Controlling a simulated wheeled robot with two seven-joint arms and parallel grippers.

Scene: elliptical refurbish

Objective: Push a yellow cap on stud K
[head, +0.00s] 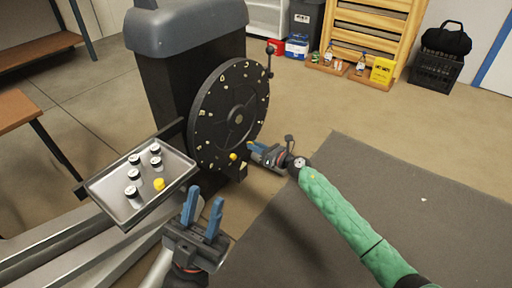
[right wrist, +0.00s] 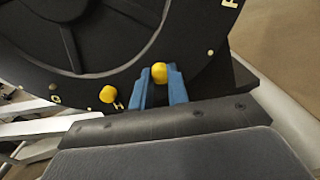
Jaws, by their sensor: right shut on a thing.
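My right gripper (head: 252,148) is at the lower right rim of a black disc (head: 215,112) that carries small studs and pale letters. In the right wrist view its blue fingers are shut on a yellow cap (right wrist: 159,72), held in front of the disc's rim. Another yellow cap (right wrist: 108,94) sits on the disc by the letter H; it also shows in the head view (head: 233,157). Letter K is not readable, and the stud behind the held cap is hidden. My left gripper (head: 203,198) is open and empty, in front of the tray's right side.
A metal tray (head: 112,205) holds several black-topped white containers (head: 134,160) and a yellow item (head: 159,184). The disc is mounted on a dark machine housing (head: 175,75). A lever with a knob (head: 270,50) stands at the disc's upper right. A grey mat (head: 340,220) lies at right.

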